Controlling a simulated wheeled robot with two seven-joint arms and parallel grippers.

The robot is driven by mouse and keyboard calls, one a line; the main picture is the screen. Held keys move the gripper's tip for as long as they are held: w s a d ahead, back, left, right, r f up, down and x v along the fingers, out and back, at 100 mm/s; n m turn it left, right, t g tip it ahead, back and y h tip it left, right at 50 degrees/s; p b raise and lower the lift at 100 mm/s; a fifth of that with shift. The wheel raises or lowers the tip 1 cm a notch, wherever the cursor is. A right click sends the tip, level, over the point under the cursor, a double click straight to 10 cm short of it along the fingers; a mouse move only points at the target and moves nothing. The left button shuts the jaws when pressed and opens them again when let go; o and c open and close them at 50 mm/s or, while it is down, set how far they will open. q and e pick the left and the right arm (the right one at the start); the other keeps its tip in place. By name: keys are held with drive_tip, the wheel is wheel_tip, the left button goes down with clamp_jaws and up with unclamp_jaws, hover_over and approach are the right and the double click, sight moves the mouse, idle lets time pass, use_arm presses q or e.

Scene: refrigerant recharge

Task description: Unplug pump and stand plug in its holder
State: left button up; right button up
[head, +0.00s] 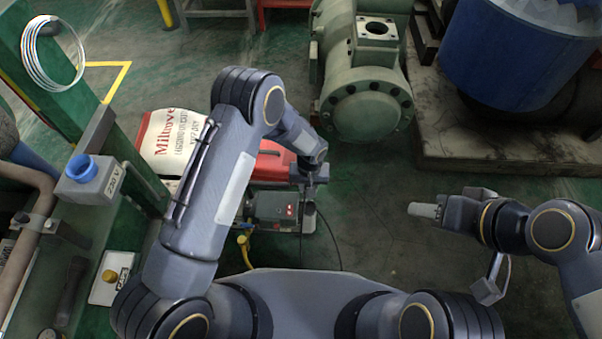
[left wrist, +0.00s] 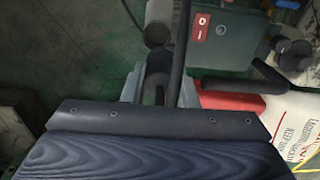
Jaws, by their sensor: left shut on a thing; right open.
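The pump (head: 270,207) is a small grey machine with a lit red switch, on the floor just left of my left gripper (head: 309,190). In the left wrist view, its red O/I switch (left wrist: 199,24) is at the top. My left gripper is shut on the plug (left wrist: 156,88), mostly hidden between the fingers, and a black cable (left wrist: 181,45) runs up past it. The grey 220 V box (head: 92,187) at left has a blue socket (head: 82,167) with an empty-looking opening. I cannot make out the plug holder. My right gripper (head: 425,211) is open and empty over bare floor.
A red case (head: 270,163) and a white Miltover sack (head: 170,139) lie behind my left arm. A green post (head: 60,75) with a wire coil (head: 52,53) stands left. A green compressor (head: 366,105) and blue drum (head: 515,55) stand behind. The floor at centre right is clear.

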use_arm(q)
drive_tip(key=shift+d+f, duration=0.3)
drive_tip(key=shift+f, duration=0.45)
wheel_tip(320, 180, down, 5)
drive_tip(key=b, duration=0.3)
drive_tip(key=shift+f+b, duration=0.2)
drive_tip(key=shift+b, duration=0.15)
drive_tip(key=shift+f+b, duration=0.5)
drive_tip(key=shift+f, duration=0.1)
drive_tip(key=shift+b, duration=0.35)
drive_tip(key=shift+f+b, duration=1.45)
drive_tip(key=shift+f, duration=0.05)
drive_tip(key=o, duration=1)
drive_tip(key=shift+c, duration=0.2)
